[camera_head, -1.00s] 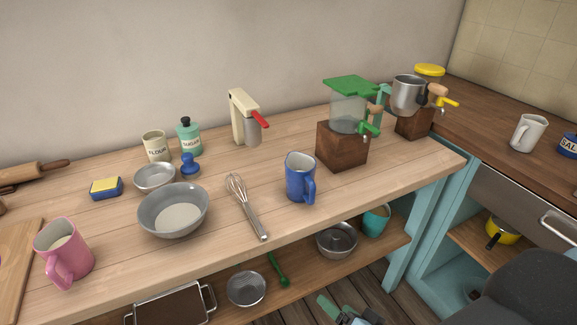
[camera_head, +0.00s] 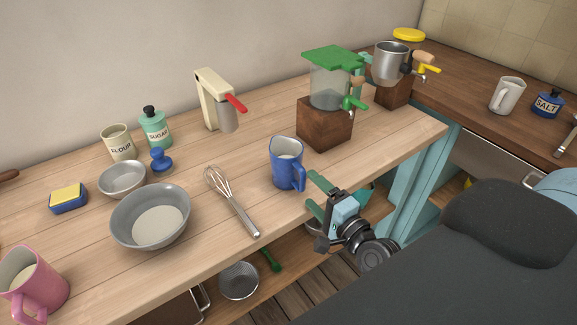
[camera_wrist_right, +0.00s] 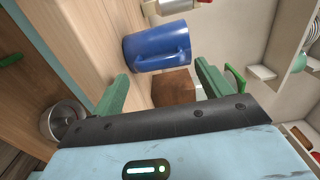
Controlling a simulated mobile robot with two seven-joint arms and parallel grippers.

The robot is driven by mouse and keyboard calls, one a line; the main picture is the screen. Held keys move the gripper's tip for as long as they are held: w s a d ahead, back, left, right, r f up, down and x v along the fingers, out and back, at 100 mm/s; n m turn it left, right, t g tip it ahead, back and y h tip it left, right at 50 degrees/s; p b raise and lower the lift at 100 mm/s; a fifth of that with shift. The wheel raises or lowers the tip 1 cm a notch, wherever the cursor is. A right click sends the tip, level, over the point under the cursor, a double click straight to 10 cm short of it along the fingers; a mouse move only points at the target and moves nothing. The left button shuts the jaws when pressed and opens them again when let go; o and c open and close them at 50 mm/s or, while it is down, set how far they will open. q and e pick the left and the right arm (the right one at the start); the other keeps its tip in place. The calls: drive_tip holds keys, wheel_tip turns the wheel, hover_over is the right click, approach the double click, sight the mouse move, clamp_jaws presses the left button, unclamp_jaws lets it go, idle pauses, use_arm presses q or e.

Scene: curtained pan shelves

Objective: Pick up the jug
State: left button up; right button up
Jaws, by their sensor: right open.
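A blue jug (camera_head: 285,165) stands upright on the wooden counter, its handle on the right side. My right gripper (camera_head: 309,192) is open and empty just right of the jug, at the counter's front edge, with its green fingers pointing towards the handle. In the right wrist view the jug (camera_wrist_right: 158,48) appears ahead of the two fingertips (camera_wrist_right: 161,74); I cannot tell whether they touch it. A pink jug (camera_head: 38,285) stands at the front left, and a white jug (camera_head: 507,95) stands on the right-hand counter. My left gripper is out of view.
A whisk (camera_head: 232,200) and a grey bowl (camera_head: 151,216) lie left of the blue jug. A dispenser with a wooden base (camera_head: 325,122) stands behind it. A sieve (camera_head: 239,280) sits on the lower shelf.

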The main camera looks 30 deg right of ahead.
sight(306, 182)
drive_tip(key=shift+w, duration=0.2)
drive_tip(key=w+p, duration=0.1)
drive_tip(key=w, duration=0.3)
drive_tip(key=shift+w, duration=0.4)
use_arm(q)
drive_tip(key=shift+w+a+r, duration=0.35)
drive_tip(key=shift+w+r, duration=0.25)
use_arm(e)
drive_tip(key=c, duration=1)
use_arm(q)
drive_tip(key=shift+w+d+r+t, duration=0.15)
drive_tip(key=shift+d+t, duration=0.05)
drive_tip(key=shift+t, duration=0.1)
use_arm(e)
drive_tip(key=shift+c, duration=0.6)
drive_tip(key=shift+r, duration=0.15)
